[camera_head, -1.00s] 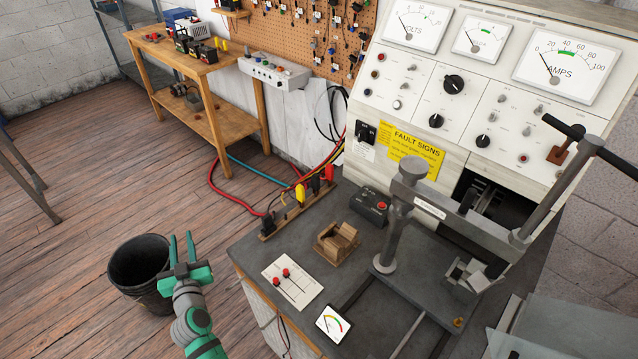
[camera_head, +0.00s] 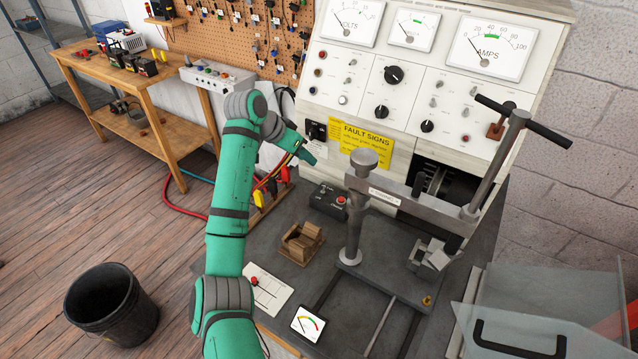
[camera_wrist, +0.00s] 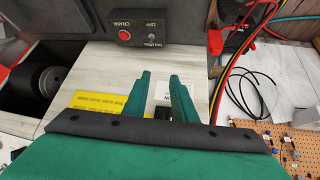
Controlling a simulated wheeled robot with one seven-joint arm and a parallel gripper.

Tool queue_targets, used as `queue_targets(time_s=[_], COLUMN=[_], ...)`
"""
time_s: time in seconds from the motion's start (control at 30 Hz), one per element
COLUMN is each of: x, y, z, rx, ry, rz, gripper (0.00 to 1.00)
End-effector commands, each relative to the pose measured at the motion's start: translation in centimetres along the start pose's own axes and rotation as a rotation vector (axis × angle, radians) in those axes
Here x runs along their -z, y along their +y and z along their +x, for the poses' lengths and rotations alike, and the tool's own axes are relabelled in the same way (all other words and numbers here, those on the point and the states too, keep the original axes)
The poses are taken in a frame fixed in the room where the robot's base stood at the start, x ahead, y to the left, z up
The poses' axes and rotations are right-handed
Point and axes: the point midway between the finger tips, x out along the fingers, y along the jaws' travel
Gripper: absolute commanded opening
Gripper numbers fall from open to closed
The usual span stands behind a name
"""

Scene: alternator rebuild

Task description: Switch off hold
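My gripper (camera_head: 310,152) is at the front panel of the test bench, beside the yellow fault sign (camera_head: 366,145). In the wrist view my gripper (camera_wrist: 162,80) is open, its two green fingers apart. A black switch (camera_head: 316,131) on the panel is just left of the sign, close to the gripper. In the wrist view the dark switch (camera_wrist: 161,113) and a white label (camera_wrist: 159,92) show between the fingers, partly hidden. I cannot tell if the fingers touch it. No hold wording is readable on it. A control box (camera_head: 329,202) with a red button and small switch sits on the bench.
Red, yellow and black cables (camera_wrist: 240,50) hang beside the gripper. A black bucket (camera_head: 111,305) is on the floor.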

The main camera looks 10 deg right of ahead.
Motion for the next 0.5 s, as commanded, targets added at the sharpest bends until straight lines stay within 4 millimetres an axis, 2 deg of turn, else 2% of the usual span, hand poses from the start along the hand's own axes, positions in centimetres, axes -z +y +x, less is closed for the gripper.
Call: queue_targets(time_s=[0.1, 0.17, 0.33, 0.5], x=[-0.3, -0.6, -1.2, -1.8], y=[1.8, 2.3, 2.6, 2.6], z=[0.7, 0.9, 1.8, 4.3], rx=[-0.012, -0.014, -0.014, -0.015], ry=[-0.149, -0.192, -0.231, -0.228], rz=[-0.002, -0.008, -0.014, -0.014], gripper=[0.25, 0.25, 0.25, 0.25])
